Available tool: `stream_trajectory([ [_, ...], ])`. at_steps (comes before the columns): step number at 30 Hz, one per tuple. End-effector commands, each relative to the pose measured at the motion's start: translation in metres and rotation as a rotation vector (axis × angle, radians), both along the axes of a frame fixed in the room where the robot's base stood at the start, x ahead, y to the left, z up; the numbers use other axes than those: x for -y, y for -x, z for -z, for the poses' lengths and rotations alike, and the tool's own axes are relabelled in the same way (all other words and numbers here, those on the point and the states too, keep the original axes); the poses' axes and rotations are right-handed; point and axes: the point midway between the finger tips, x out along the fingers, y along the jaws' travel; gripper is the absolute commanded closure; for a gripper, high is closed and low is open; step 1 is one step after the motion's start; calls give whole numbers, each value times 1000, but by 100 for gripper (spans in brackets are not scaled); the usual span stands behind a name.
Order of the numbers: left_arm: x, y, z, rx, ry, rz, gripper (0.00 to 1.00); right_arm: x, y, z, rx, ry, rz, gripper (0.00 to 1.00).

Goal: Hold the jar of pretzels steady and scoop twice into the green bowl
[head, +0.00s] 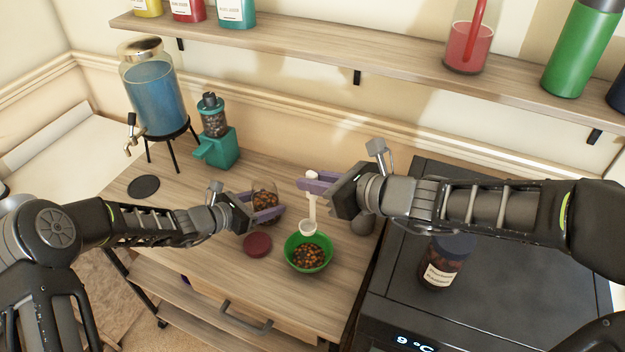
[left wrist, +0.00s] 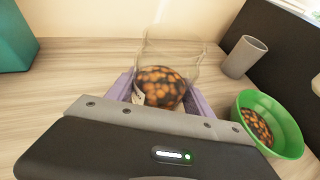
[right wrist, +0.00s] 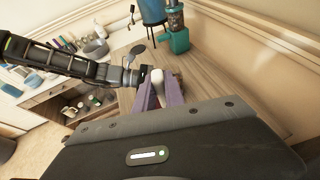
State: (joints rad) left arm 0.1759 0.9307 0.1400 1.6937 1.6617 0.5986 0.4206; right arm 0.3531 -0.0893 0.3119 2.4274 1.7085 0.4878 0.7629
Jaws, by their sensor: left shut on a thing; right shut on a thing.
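A clear jar of pretzels (head: 264,193) stands on the wooden counter, partly filled with brown pieces. My left gripper (head: 268,208) is shut around the jar; in the left wrist view the jar (left wrist: 160,88) sits between the purple fingers. My right gripper (head: 316,184) is shut on the handle of a white scoop (head: 309,225). The scoop hangs down, its cup over the back rim of the green bowl (head: 292,262). The bowl holds brown pieces and also shows in the left wrist view (left wrist: 287,127). Whether the scoop's cup holds anything is unclear.
A dark red lid (head: 257,245) lies left of the bowl. A grey cup (head: 363,223) stands behind the bowl to the right. A teal dispenser (head: 222,147) and a blue drink dispenser (head: 153,95) stand at the back left. A dark jar (head: 445,262) stands on the black appliance at right.

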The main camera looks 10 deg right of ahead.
Motion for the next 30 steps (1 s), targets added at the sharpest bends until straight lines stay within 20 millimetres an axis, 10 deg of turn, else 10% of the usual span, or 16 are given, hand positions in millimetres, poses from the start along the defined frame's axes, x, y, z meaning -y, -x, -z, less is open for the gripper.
stream_trajectory([
  [12, 0, 0, 0, 1, 1, 0, 94, 0, 3, -3, 24, 2, 2, 100],
  [13, 0, 0, 0, 1, 1, 0, 38, 0, 3, -3, 24, 2, 2, 100],
  [22, 0, 0, 0, 0, 0, 0, 14, 0, 3, -3, 24, 2, 2, 100],
  [30, -1, 0, -1, 0, 0, 0, 14, 0, 3, -3, 24, 2, 2, 100],
])
